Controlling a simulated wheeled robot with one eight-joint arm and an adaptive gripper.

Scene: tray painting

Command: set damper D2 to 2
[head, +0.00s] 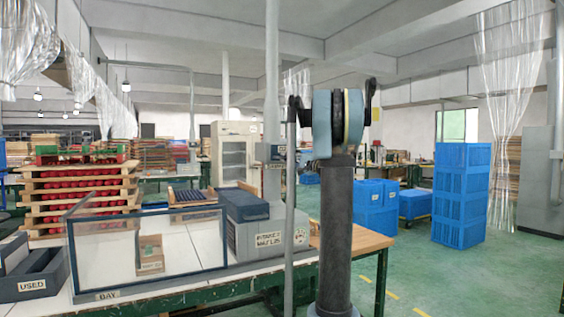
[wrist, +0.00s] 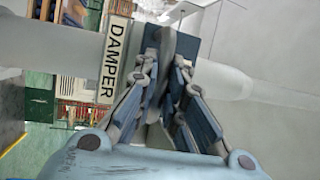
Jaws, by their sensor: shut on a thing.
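The lever's setting cannot be read. In the head view small labelled boxes (head: 274,152) sit on the post left of my arm. My gripper cannot be made out there.
A long workbench (head: 190,286) carries a glass-fronted bay (head: 150,250), a grey box (head: 268,238) and a used bin (head: 38,278). Red-filled racks (head: 85,190) stand at left. Blue crates (head: 461,195) stand at right. Green floor (head: 420,262) is free at right.

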